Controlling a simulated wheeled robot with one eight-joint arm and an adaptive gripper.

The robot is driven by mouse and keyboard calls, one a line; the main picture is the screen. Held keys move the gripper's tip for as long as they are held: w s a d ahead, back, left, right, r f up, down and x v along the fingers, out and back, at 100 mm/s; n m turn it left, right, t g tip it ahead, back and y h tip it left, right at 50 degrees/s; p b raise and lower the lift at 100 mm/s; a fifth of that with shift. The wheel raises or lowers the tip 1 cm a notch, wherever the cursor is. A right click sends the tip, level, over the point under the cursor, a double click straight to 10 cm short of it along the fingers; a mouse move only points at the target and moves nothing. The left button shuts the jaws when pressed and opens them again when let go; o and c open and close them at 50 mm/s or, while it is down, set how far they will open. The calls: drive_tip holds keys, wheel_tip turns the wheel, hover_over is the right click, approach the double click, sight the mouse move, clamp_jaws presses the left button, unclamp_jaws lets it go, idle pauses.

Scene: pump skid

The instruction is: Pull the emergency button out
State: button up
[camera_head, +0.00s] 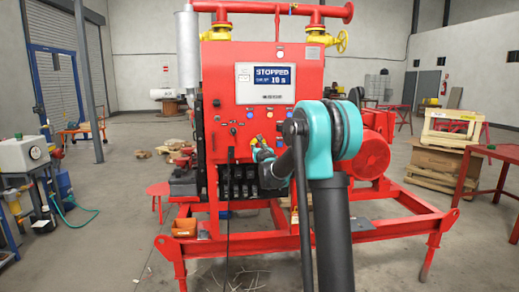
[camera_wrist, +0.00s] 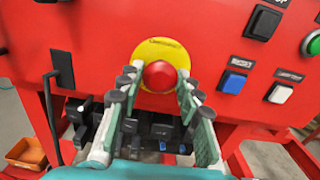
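The emergency button (camera_wrist: 160,76) is a red mushroom head on a round yellow plate (camera_wrist: 161,48) on the red panel, seen in the wrist view. My gripper (camera_wrist: 158,88) is open, with one finger to the left and one to the right of the red head. The fingertips overlap the plate's edges in the picture, and I cannot tell whether they touch the button. In the head view my gripper (camera_head: 256,146) is at the panel's lower part, and my arm hides much of that area. The red head is hidden there.
The panel's screen (camera_head: 265,83) reads STOPPED, 10 s. A black switch (camera_wrist: 264,22), a blue button (camera_wrist: 232,83) and a white button (camera_wrist: 280,92) sit right of the emergency button. Black connectors (camera_wrist: 160,130) lie below.

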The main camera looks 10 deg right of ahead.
clamp_jaws()
drive_tip(key=shift+s, duration=0.65)
drive_tip(key=o, duration=0.7)
unclamp_jaws()
drive_tip(key=shift+o, duration=0.2)
drive_tip(key=shift+s, duration=0.1)
drive_tip(key=s, duration=1.2)
